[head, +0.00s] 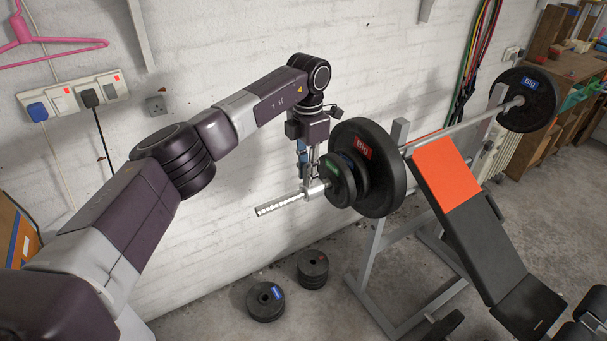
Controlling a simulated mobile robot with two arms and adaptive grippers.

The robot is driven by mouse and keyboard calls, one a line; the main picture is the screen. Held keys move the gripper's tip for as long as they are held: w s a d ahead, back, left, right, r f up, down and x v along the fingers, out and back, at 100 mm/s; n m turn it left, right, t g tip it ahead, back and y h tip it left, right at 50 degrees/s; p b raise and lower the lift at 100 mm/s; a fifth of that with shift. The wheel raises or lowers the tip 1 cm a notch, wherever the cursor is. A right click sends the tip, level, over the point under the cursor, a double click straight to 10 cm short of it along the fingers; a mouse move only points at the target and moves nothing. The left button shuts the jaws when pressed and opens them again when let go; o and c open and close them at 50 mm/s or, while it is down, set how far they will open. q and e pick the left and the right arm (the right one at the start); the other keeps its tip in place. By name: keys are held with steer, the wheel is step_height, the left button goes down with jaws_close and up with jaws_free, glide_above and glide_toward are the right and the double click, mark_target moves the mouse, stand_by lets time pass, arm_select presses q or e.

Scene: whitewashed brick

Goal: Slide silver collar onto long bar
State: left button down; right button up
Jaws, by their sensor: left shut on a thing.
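The long bar (276,205) lies across the bench rack, and its bare silver end points to the lower left. Big black plates are loaded on this end, with smaller plates outside them. My left gripper (311,178) points down at the bar beside the outermost small plate. It is shut on the silver collar (316,189), which appears to be around the bar, close to that plate. The fingers partly hide the collar, and I cannot tell if it touches the plate. My right gripper is not in view.
A weight bench (480,245) with an orange headrest stands at the right. Loose plates (266,301) lie on the floor below the bar. The white brick wall (220,60) is close behind my arm. Another big plate (527,99) is on the bar's far end.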

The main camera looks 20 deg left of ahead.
arm_select(q)
steer(key=shift+w+d, duration=0.9)
steer(key=shift+w, duration=0.1)
steer(key=c, duration=1.7)
jaws_free()
step_height(320, 180, up, 12)
steer(key=shift+r, duration=0.1)
